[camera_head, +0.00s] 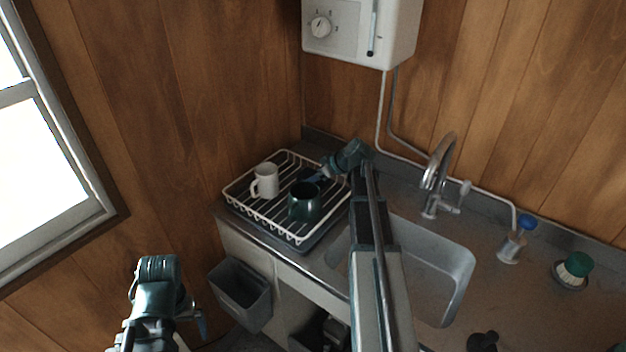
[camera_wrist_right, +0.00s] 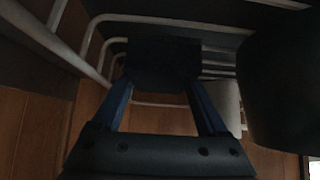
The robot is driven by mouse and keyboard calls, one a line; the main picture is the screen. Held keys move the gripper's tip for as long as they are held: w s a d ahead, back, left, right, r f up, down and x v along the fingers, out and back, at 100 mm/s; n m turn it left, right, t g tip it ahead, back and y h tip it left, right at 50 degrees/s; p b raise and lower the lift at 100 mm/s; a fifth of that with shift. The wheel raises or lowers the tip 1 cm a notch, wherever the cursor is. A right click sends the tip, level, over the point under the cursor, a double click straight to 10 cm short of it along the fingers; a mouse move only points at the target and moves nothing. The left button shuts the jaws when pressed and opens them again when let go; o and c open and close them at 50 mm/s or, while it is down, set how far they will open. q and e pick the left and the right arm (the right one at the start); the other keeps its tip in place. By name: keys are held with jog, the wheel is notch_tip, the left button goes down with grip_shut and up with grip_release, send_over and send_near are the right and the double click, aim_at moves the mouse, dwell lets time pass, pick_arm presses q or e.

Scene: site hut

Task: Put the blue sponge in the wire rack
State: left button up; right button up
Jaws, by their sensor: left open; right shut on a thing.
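The white wire rack (camera_head: 233,203) stands on the counter left of the sink. My right gripper (camera_head: 316,177) reaches over the rack from the right, behind the dark green mug (camera_head: 304,203). In the right wrist view, my right gripper's blue fingers (camera_wrist_right: 160,95) are shut on a dark block, which I take for the blue sponge (camera_wrist_right: 163,62); shadow hides its colour. It is among the rack's wires; I cannot tell whether it touches them. My left gripper (camera_head: 198,325) is low at the left, away from the rack, its fingers partly hidden.
The sink (camera_head: 455,262) and tap (camera_head: 437,170) are to the right. A brush with a green top (camera_head: 577,265) and a blue-capped bottle (camera_head: 513,243) stand further right. A grey bin (camera_head: 240,292) hangs below the rack.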

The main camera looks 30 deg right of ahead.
jog(key=o, duration=1.2)
jog(key=shift+f, duration=0.1)
jog(key=shift+r, duration=0.25)
jog(key=shift+p+v, duration=4.25)
jog(key=shift+v, duration=1.65)
jog(key=shift+d+f, duration=0.1)
jog(key=shift+f, duration=0.05)
